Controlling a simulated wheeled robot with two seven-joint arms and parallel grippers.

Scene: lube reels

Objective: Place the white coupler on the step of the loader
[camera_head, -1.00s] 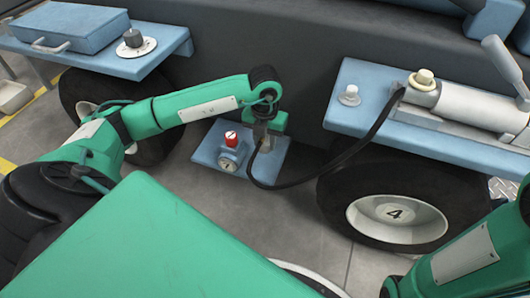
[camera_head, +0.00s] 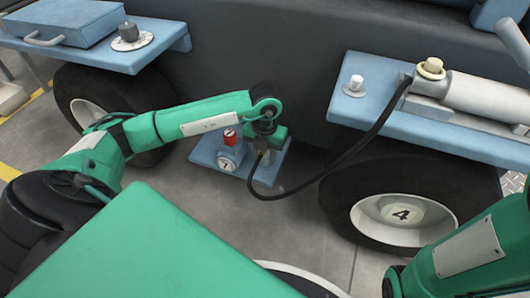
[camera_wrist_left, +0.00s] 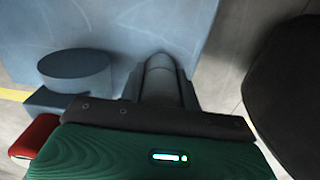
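My left gripper (camera_head: 262,155) is low over the small blue step (camera_head: 207,153) near the floor, beside its gauge and red cap. In the left wrist view its fingers (camera_wrist_left: 160,85) are around a rounded cylinder (camera_wrist_left: 159,68), grey in shadow, which I take to be the white coupler. The black hose (camera_head: 330,172) runs down to this gripper. The blue step surface (camera_wrist_left: 130,25) lies right behind the cylinder; whether they touch is unclear. The coupler is mostly hidden in the head view. My right gripper is out of view.
A gauge (camera_head: 226,164) and red cap (camera_head: 230,137) stand on the step, left of the gripper. A wheel marked 4 (camera_head: 403,214) is to the right, under a blue shelf (camera_head: 400,122) with a white knob (camera_head: 354,85) and white cylinder (camera_head: 485,96). Another shelf (camera_head: 160,50) is at left.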

